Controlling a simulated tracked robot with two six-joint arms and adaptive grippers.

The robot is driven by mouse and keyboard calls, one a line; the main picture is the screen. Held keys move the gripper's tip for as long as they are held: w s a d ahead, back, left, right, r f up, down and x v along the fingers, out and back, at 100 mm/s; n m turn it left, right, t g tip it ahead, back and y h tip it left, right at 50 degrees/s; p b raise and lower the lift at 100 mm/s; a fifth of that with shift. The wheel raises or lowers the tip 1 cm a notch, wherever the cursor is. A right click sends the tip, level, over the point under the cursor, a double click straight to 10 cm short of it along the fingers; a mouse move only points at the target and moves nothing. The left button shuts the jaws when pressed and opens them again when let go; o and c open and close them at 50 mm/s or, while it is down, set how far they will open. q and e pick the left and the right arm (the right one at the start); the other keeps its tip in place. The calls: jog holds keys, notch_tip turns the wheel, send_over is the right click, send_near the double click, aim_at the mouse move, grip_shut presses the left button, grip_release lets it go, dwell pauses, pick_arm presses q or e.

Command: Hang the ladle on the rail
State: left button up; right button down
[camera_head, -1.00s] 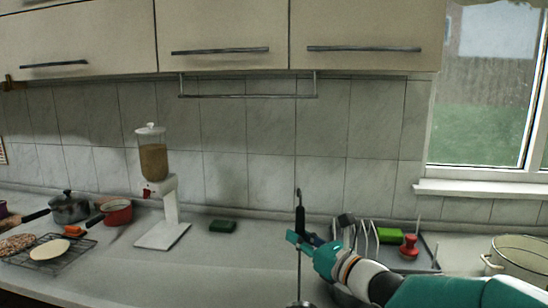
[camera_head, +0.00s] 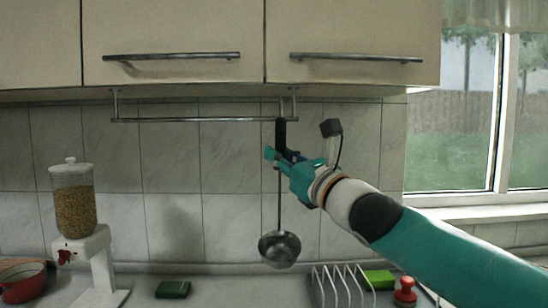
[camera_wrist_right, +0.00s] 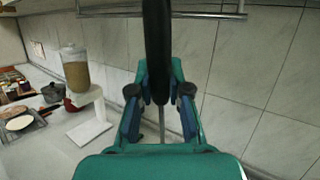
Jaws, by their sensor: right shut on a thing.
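The ladle has a black handle, a thin metal shaft and a metal bowl (camera_head: 280,249). It hangs upright in my right gripper (camera_head: 277,156), which is shut on its handle. In the right wrist view the black handle (camera_wrist_right: 157,50) runs between the fingers of the right gripper (camera_wrist_right: 160,98). The metal rail (camera_head: 200,120) is fixed below the wall cabinets. The handle's top overlaps the rail's right end in the head view; I cannot tell whether they touch. The rail also shows at the top of the wrist view (camera_wrist_right: 205,14). My left gripper is not in view.
Cabinets (camera_head: 175,40) with bar handles are above the rail. A grain dispenser (camera_head: 75,205) stands at left near a red pot (camera_head: 22,280). A green sponge (camera_head: 173,289), a dish rack (camera_head: 340,285) and a red-knobbed item (camera_head: 405,290) are on the counter.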

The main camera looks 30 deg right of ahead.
jog(key=w+d+f+p, duration=0.2)
jog(key=w+d+p, duration=0.3)
jog(key=w, duration=0.7)
jog(key=shift+w+d+f, duration=0.15)
jog(key=shift+w+d, duration=0.15)
jog(key=shift+d, duration=0.55)
dwell(1.1)
dwell(0.4)
